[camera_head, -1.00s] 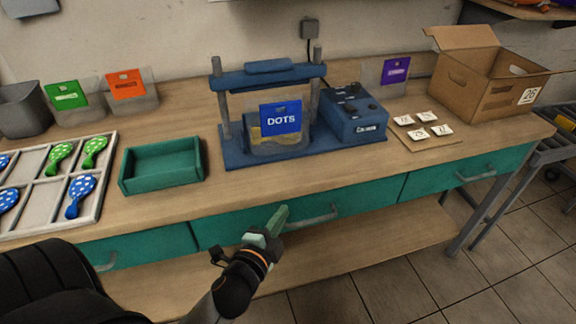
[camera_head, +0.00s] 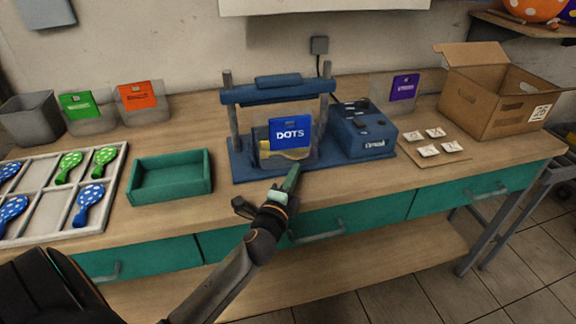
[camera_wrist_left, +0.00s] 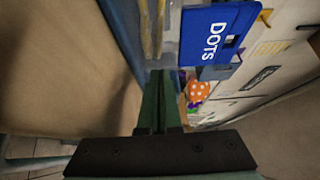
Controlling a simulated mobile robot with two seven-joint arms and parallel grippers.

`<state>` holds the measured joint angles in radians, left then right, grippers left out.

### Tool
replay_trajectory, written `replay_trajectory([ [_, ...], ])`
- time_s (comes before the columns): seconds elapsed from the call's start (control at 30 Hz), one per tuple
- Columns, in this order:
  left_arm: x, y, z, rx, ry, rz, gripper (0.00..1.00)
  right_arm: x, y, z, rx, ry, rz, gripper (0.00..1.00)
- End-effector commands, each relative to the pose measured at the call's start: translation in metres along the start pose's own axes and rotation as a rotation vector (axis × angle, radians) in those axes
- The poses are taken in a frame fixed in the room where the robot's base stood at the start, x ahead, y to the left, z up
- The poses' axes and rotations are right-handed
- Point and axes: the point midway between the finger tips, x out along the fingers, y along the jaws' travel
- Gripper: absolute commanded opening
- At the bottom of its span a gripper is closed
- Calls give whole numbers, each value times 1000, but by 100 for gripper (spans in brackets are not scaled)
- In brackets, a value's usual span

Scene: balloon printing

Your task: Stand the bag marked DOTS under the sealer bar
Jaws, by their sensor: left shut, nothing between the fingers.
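The bag marked DOTS (camera_head: 289,134) has a blue header card and a clear body with something yellowish inside. It stands upright on the blue base of the sealer (camera_head: 240,172), below the sealer bar (camera_head: 278,92). In the left wrist view the DOTS card (camera_wrist_left: 212,35) is large, just beyond the fingers. My left gripper (camera_head: 292,178) is shut and empty, in front of the sealer base and close to the bag's lower right. Its green fingers (camera_wrist_left: 158,100) lie together in the left wrist view. My right gripper is not in view.
Green (camera_head: 80,106) and orange (camera_head: 139,96) bags stand behind. A blue control box (camera_head: 366,142), label cards (camera_head: 428,151) and a cardboard box (camera_head: 470,104) are right.

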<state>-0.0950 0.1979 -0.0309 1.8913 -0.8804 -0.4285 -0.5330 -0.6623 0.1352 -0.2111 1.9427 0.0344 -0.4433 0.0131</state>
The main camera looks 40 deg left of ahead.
Motion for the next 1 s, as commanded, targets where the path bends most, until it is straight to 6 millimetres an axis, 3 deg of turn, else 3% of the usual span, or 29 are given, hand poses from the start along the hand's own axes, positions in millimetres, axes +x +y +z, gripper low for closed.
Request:
replay_trajectory([
  [0.2, 17, 0, 19, 3, -2, 0, 0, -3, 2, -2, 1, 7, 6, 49],
  [1.0, 32, 0, 34, 0, -1, 1, 0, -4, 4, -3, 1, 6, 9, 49],
])
